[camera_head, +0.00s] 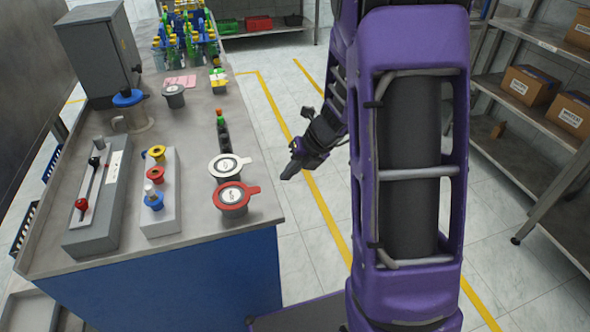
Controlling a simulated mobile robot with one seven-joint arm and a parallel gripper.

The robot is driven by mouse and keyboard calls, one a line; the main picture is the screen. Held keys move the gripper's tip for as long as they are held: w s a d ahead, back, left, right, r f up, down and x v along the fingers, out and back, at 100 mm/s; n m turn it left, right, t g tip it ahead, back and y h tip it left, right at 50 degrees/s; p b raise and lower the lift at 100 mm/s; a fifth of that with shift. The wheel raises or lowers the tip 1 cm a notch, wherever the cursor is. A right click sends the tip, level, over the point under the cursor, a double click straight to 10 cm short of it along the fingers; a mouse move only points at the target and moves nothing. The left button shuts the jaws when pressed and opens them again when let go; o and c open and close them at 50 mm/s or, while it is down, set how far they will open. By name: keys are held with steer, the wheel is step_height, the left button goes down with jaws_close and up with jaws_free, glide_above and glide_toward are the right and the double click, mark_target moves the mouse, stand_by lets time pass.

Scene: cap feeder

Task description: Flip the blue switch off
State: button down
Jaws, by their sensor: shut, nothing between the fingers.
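The blue switch (154,203) sits at the near end of a light grey switch box (161,223) on the workbench. A pale lever knob stands up from its blue collar and leans slightly left; I cannot tell whether this is on or off. The red switch (155,175) and the yellow switch (156,153) are behind it on the same box. My gripper (287,174) is shut and empty. It hangs over the aisle to the right of the bench, well apart from the switch box, pointing down and left.
A grey lever box (97,235) with a red knob stands left of the switch box. A red-lidded pot (233,212) and a white-lidded pot (222,178) stand to its right, near the bench edge. Shelves (520,115) line the far right. The aisle floor is clear.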

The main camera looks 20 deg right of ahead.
steer(key=b+x, duration=0.2)
steer(key=x, duration=0.6)
steer(key=shift+d+f+y, duration=0.2)
steer(key=shift+d+y, duration=0.05)
steer(key=shift+y, duration=0.4)
steer(key=shift+d+f+y, duration=0.25)
steer(key=shift+y, duration=0.4)
steer(key=shift+d+f+m+y, duration=0.1)
steer(key=shift+f+m+y, duration=0.1)
steer(key=shift+y, duration=0.35)
steer(key=shift+d+f+m+y, duration=0.1)
steer(key=shift+f+m+y, duration=0.1)
steer(key=shift+y, duration=0.35)
steer(key=shift+w+d+f+m+t+y, duration=0.1)
steer(key=shift+f+m+t+y, duration=0.1)
steer(key=shift+y, duration=0.35)
steer(key=shift+d+f+m+t+y, duration=0.1)
steer(key=shift+f+y, duration=0.1)
steer(key=shift+y, duration=0.35)
steer(key=shift+r, duration=0.1)
steer(key=shift+r+p, duration=0.75)
steer(key=shift+p, duration=0.2)
